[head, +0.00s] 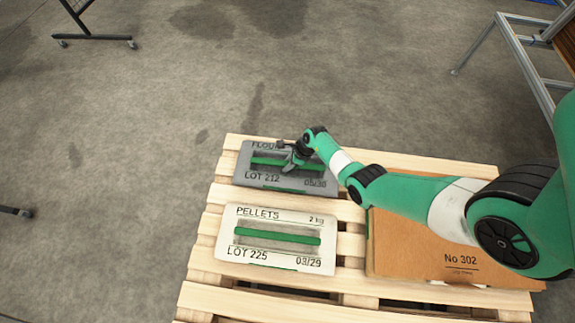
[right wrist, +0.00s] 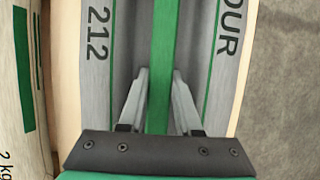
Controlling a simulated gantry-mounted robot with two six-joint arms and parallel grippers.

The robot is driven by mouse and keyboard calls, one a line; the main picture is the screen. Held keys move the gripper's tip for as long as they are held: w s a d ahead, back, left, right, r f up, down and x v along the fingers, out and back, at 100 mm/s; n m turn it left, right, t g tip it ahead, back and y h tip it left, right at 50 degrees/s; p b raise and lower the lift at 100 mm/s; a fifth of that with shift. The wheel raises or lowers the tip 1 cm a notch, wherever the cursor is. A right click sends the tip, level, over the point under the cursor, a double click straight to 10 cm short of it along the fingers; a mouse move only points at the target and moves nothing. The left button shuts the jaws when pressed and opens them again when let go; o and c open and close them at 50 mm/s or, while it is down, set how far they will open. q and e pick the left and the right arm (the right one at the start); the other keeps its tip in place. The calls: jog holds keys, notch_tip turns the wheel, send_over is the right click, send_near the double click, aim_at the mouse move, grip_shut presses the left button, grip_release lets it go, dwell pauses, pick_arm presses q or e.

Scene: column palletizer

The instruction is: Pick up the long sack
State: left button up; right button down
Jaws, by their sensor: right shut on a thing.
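A grey sack (head: 258,170) marked FLOUR and LOT 212 lies flat at the far edge of the pallet. A green handle bar (right wrist: 163,45) runs across its recessed middle. My right gripper (head: 287,166) is over this sack, with its fingers shut on the green bar, one finger on each side in the right wrist view (right wrist: 159,85). The gripper covers part of the sack's label in the head view. A white sack (head: 275,255) marked PELLETS and LOT 225 lies nearer, also with a green bar. My left gripper is out of view.
The sacks lie on a slatted wooden pallet (head: 222,300). A brown cardboard box (head: 405,245) marked No 302 sits at its right, under my right arm. A metal frame (head: 520,60) stands at the upper right. The concrete floor at the left is mostly clear.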

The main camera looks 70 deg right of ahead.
aim_at(284, 164)
dwell(0.4)
jog(key=shift+w+d+r, duration=0.1)
jog(key=shift+w+r, duration=0.05)
jog(key=shift+r, duration=0.1)
jog(key=shift+f, duration=0.1)
jog(key=shift+r+p, duration=0.5)
jog(key=shift+r, duration=0.1)
jog(key=p+v, duration=0.3)
jog(key=shift+w+a+r, duration=0.15)
jog(key=shift+a+r, duration=0.1)
jog(key=shift+r, duration=0.05)
jog(key=s+a+r+p, duration=0.2)
jog(key=s+r+p, duration=0.6)
jog(key=s+p, duration=0.3)
jog(key=shift+s+r, duration=0.15)
jog(key=shift+s, duration=1)
